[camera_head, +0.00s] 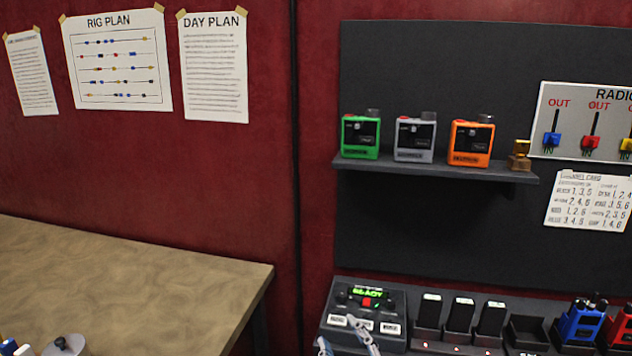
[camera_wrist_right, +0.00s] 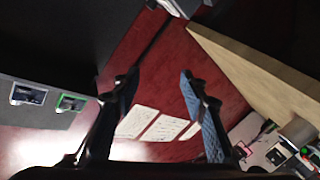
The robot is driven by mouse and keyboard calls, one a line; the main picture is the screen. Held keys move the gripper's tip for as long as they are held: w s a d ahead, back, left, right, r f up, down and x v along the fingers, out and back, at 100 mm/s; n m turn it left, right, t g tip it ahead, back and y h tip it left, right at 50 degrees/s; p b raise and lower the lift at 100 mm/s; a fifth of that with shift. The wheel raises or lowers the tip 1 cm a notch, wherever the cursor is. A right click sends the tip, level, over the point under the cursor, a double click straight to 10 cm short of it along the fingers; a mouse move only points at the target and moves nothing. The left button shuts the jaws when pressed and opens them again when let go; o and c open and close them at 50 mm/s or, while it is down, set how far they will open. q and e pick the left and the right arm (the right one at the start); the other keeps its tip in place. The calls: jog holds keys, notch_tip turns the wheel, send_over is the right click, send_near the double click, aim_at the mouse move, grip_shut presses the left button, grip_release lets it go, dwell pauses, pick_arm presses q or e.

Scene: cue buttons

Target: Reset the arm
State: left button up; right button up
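My right gripper (camera_head: 345,338) shows at the bottom edge of the head view, its two fingertips apart in front of the console with a green "READY" display (camera_head: 368,293). Most of the gripper and its arm are below the picture. The right wrist view shows the same gripper (camera_wrist_right: 160,90) with both fingers spread wide and nothing between them. Beyond them are the red wall and white sheets. I cannot tell whether a fingertip touches the console. My left gripper is not in view.
Chargers (camera_head: 458,322) stand right of the console; blue (camera_head: 580,324) and red (camera_head: 621,329) radios stand farther right. The wooden table (camera_head: 130,280) is mostly clear.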

jog(key=s+d+f+m+g+h, duration=0.1)
jog(key=s+d+f+m+g, duration=0.15)
jog(key=d+f, duration=0.2)
jog(key=s+d+f+m+g+h, duration=0.1)
jog(key=s+d+f+g+h, duration=0.15)
jog(key=f, duration=0.35)
jog(key=s+d+f+m+g, duration=0.2)
jog(key=s+d+f+g, duration=0.2)
jog(key=s+f, duration=0.5)
jog(key=s+d+f+m+g, duration=0.3)
jog(key=s+d+f, duration=0.15)
jog(key=s, duration=0.85)
jog(key=s+f+g, duration=0.2)
jog(key=s+f, duration=0.1)
jog(key=f, duration=2.5)
jog(key=s+d+f+g+h, duration=0.1)
jog(key=s+d+f, duration=0.2)
jog(key=s+f, duration=1.1)
jog(key=s+n, duration=0.1)
jog(key=s, duration=0.1)
jog(key=shift+s+d+f, duration=0.15)
jog(key=shift+s+f, duration=0.1)
jog(key=shift+s, duration=0.15)
jog(key=shift+o, duration=0.2)
